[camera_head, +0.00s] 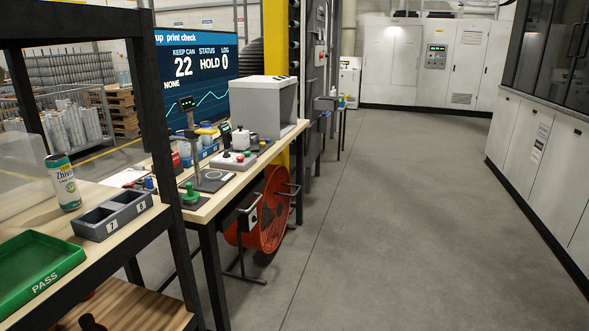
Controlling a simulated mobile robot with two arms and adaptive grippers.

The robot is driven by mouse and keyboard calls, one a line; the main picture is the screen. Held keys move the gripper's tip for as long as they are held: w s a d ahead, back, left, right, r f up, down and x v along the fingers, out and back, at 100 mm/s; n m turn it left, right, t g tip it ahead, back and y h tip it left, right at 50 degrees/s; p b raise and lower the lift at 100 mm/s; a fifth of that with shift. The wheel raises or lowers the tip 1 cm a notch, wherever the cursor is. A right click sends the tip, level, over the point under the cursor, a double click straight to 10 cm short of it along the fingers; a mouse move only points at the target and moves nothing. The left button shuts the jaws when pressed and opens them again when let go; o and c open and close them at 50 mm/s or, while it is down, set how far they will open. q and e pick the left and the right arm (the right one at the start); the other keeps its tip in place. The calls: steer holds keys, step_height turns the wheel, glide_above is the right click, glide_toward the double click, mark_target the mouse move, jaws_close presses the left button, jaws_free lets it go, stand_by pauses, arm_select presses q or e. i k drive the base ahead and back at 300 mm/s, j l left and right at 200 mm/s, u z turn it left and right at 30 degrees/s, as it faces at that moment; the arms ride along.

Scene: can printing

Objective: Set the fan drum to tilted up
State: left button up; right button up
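The fan drum (273,209) is a red-orange round fan on a black floor stand. It stands beside and partly under the workbench with the grey box on it. Its round grille faces toward the aisle on the right, and its axis looks close to level. The bench leg and bench edge hide part of the drum. Neither of my grippers shows in the head view.
The grey floor aisle (390,200) right of the fan is clear. The workbench (207,212) holds a grey box (264,105) and small devices. A nearer bench holds a green PASS tray (38,262), a can (64,183) and a divided bin (112,214). Cabinets (540,150) line the right side.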

mark_target(274, 209)
steer(key=i+l+z, duration=0.25)
steer(key=i, duration=0.85)
steer(key=i+z, duration=0.25)
steer(key=i, duration=0.9)
